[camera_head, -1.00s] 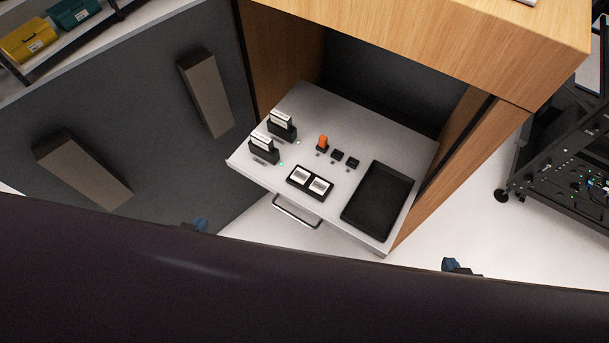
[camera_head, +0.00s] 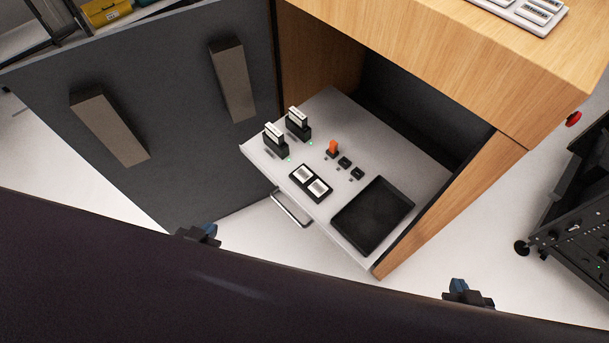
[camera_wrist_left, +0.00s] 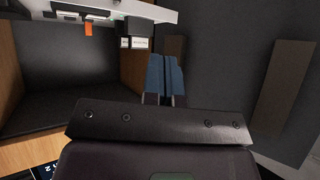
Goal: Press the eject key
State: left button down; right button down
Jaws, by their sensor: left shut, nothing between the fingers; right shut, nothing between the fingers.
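A light grey pull-out shelf (camera_head: 270,172) stands out of a wooden cabinet. It carries an orange switch (camera_head: 333,148), two small black keys (camera_head: 350,168) and a black frame with two white labelled keys (camera_head: 311,183). The lettering is too small to read, so I cannot tell which is the eject key. My left gripper (camera_head: 208,231) is shut and empty, left of the shelf and apart from it. Its blue fingers (camera_wrist_left: 165,75) show in the left wrist view, with the shelf edge (camera_wrist_left: 150,10) above them. My right gripper (camera_head: 459,288) is shut and empty, right of the shelf's front corner.
Two black holders with white-topped cartridges (camera_head: 297,118) stand at the shelf's left. A black tray (camera_head: 373,216) lies at its right. A metal handle (camera_head: 291,209) juts from the front. A dark panel (camera_head: 180,140) stands left; a black rack (camera_head: 575,225) stands right.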

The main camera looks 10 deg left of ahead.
pick_arm(q)
jog(key=shift+a, duration=0.1)
jog(key=w+d+r+m+g+h, duration=0.2)
jog(key=w+d+m, duration=0.6)
jog(key=w, duration=0.4)
jog(key=w+d+r+m+g+h, duration=0.2)
jog(key=w+d+m+g+h, duration=0.2)
jog(key=w+d+m, duration=0.4)
jog(key=w+m+h, duration=0.1)
jog(key=w+m, duration=0.2)
jog(key=w, duration=0.1)
jog(key=shift+m+h+p, duration=0.3)
jog(key=shift+h, duration=0.1)
